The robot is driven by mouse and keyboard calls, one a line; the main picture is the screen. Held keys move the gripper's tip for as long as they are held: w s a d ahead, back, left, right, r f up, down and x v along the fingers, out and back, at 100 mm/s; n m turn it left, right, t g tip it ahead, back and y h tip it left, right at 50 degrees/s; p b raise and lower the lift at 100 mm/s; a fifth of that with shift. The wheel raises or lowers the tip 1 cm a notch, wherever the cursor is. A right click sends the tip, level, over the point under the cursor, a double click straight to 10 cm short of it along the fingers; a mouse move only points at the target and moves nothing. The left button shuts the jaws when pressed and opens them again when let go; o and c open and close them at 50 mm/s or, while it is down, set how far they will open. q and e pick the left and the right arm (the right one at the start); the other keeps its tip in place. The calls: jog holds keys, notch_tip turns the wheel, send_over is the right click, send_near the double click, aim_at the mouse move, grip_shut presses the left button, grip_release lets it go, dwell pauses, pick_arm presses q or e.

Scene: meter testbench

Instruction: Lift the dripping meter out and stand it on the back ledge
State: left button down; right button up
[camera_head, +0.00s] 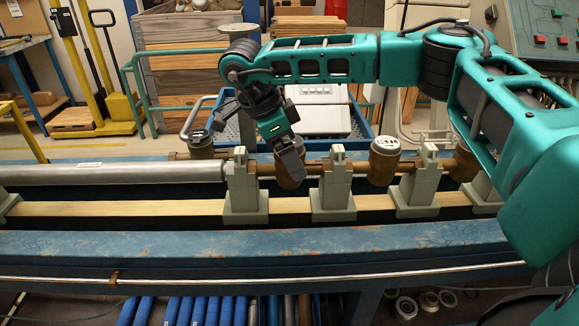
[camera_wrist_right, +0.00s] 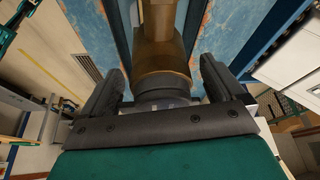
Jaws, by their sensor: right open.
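Several brass water meters sit in a row on the bench, among them one at the left (camera_head: 200,146), one right of centre (camera_head: 384,162) and one farther right (camera_head: 463,163). Another meter (camera_head: 290,182) is partly hidden behind my right gripper (camera_head: 291,160). My right gripper points down at it. In the right wrist view this brass meter (camera_wrist_right: 164,66) lies between the two dark fingers of the open right gripper (camera_wrist_right: 163,82), with gaps at both sides. I cannot see a drip on any meter. My left gripper is not in view.
Grey-green clamp stands (camera_head: 243,190) flank the meters. A steel pipe (camera_head: 110,174) runs to the left. Behind the row is a blue mesh crate (camera_head: 228,128) with a pale panel box (camera_head: 318,112). The bench's blue front rail (camera_head: 200,250) is clear.

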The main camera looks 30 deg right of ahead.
jog(key=shift+r, duration=0.1)
jog(key=c, duration=1.6)
